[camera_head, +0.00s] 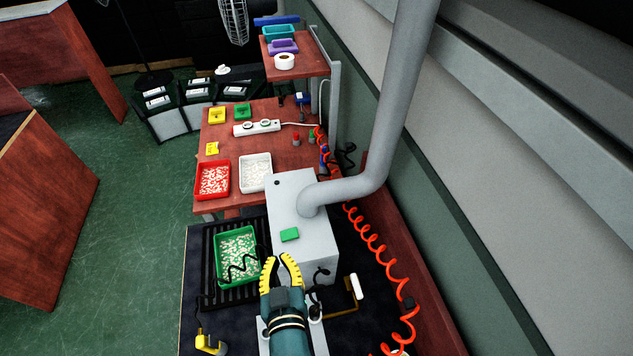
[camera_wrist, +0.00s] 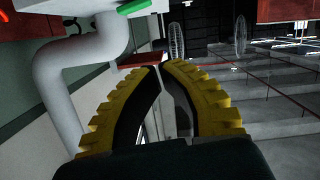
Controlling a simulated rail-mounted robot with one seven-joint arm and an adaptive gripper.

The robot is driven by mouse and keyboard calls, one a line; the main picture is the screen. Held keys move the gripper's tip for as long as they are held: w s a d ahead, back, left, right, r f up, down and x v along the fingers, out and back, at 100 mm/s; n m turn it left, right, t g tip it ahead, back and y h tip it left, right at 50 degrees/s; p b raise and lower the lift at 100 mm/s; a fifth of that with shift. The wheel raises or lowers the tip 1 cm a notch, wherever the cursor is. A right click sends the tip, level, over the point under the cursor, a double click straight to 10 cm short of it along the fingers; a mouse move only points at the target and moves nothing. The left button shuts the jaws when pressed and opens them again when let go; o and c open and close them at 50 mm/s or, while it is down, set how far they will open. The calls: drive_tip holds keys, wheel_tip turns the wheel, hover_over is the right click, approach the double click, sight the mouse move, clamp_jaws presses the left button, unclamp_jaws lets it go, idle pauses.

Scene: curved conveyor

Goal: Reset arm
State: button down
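My gripper (camera_head: 277,257), with two yellow ridged fingers, is over the dark work surface at the bottom centre of the head view. It is beside the front of the white box machine and right of the green tray. In the wrist view its fingers (camera_wrist: 160,66) curve inward, with a narrow gap between the tips. Nothing shows between them, so it is empty.
A white box machine (camera_head: 292,192) with a thick grey pipe (camera_head: 385,135) stands close ahead. A green tray (camera_head: 222,278) of small pale pieces lies left. Red (camera_head: 200,188) and white (camera_head: 256,187) trays sit farther back. A red coiled hose (camera_head: 375,245) runs right.

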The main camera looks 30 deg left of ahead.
drive_tip(key=w+d+r+m+t+h, duration=0.2)
drive_tip(key=w+d+r+t, duration=0.25)
drive_tip(key=d+r, duration=0.65)
drive_tip(key=w+d+r+m+t+h, duration=0.15)
drive_tip(key=w+d+r+t, duration=0.35)
drive_tip(key=r, duration=1)
drive_tip(key=s+d+r+m+h, duration=0.3)
drive_tip(key=d+r+h, duration=0.1)
drive_tip(key=d+r, duration=0.2)
drive_tip(key=s+d+r+m+t+h, duration=0.1)
drive_tip(key=s+d+r+m+h, duration=0.2)
drive_tip(key=d+r, duration=0.3)
drive_tip(key=shift+s+d+r+m+h, duration=0.3)
drive_tip(key=shift+d+m+h, duration=0.2)
drive_tip(key=shift+d, duration=0.25)
drive_tip(key=c, duration=1.8)
unclamp_jaws()
drive_tip(key=shift+t, duration=0.35)
wheel_tip(320, 180, up, 22)
drive_tip(key=p, duration=2.1)
drive_tip(key=shift+a+f, duration=0.15)
drive_tip(key=shift+f, duration=0.05)
drive_tip(key=shift+f+y, duration=0.15)
drive_tip(key=shift+y, duration=0.1)
clamp_jaws()
